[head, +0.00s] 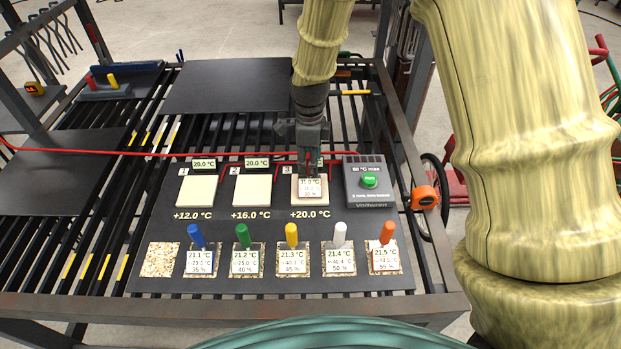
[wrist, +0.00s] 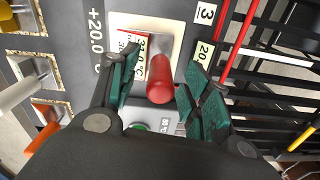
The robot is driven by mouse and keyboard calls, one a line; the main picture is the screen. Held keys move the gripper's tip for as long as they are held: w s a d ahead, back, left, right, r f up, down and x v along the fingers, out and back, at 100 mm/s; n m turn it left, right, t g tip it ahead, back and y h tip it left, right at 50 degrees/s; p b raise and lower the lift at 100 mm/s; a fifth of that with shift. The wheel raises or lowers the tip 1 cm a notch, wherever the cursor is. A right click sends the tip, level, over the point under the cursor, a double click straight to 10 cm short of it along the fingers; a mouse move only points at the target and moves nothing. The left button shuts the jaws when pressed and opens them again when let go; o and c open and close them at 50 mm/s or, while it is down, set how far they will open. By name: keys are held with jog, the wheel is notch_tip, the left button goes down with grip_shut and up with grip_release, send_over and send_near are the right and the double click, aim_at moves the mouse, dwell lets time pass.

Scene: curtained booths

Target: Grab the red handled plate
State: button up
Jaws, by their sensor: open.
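The red handled plate (head: 311,188) lies on the pale pad marked 3, above the "+20.0 °C" label. In the wrist view its red handle (wrist: 160,80) points up toward the camera. Its label and metal face (wrist: 135,48) show behind the handle. My gripper (head: 309,165) is above pad 3 and hides most of the handle in the head view. In the wrist view the two green-padded fingers of my gripper (wrist: 158,92) are open, one on each side of the red handle. Gaps show between the handle and both fingers, so it is not held.
Pads 1 (head: 196,190) and 2 (head: 252,190) are empty. In front stands a row of plates with blue (head: 196,236), green (head: 243,235), yellow (head: 291,235), white (head: 339,235) and orange (head: 387,233) handles. A control box (head: 369,183) with a green button stands right of pad 3.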

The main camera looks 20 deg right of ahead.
grip_shut()
jog(key=shift+r, duration=0.2)
dwell(0.3)
